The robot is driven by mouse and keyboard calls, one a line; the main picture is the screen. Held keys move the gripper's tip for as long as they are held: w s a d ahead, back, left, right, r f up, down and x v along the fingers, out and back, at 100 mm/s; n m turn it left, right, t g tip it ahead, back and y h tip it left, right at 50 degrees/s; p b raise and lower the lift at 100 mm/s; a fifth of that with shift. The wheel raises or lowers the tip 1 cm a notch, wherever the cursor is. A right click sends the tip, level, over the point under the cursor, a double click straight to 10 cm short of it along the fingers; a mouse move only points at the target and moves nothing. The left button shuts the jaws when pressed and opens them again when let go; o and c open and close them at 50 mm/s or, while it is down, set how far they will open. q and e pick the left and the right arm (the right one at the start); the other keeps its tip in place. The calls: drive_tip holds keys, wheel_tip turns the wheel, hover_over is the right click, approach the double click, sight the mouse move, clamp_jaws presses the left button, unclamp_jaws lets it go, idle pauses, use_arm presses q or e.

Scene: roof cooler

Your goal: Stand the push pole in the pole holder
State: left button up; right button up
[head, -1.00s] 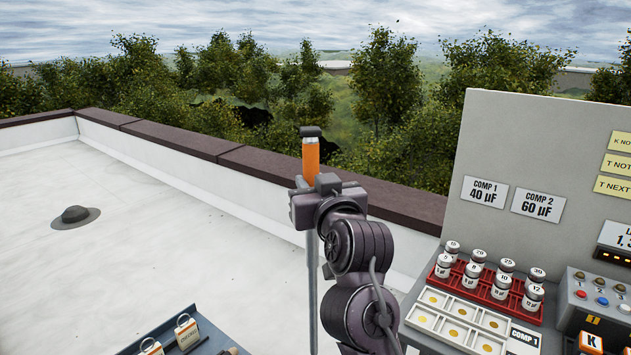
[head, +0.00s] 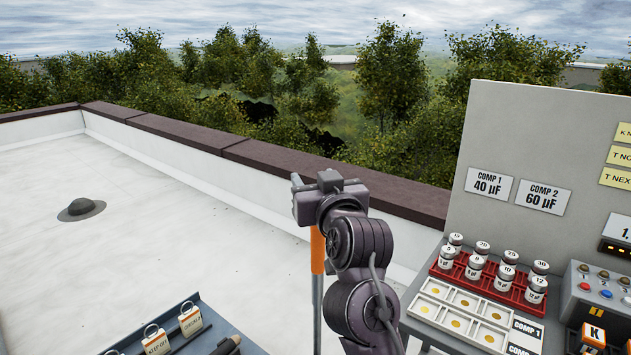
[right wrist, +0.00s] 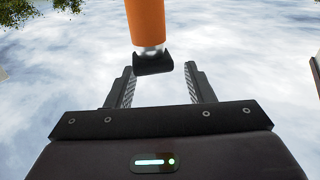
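The push pole shows in the head view with its orange grip (head: 317,250) and grey shaft (head: 317,312), upright below my right gripper (head: 303,195). Its lower end is out of the frame. In the right wrist view, the pole's orange grip (right wrist: 146,20) and black end cap (right wrist: 153,63) are just beyond the fingertips. The right gripper's two fingers (right wrist: 162,75) are apart, with sky between them and nothing clamped. I cannot pick out the pole holder in either view. My left gripper is not in view.
A red rack of capacitors (head: 484,275), a white compartment tray (head: 462,311) and a button box (head: 602,296) stand at the right before a grey panel (head: 550,120). A blue-grey tray with tags (head: 191,320) is lower left. Open roof (head: 200,230) lies left.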

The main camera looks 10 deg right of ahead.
drive_tip(key=shift+s+f, duration=0.1)
drive_tip(key=shift+s, duration=0.15)
drive_tip(key=s+d+b, duration=0.1)
drive_tip(key=s, duration=0.6)
drive_tip(key=shift+s, duration=0.15)
idle(0.4)
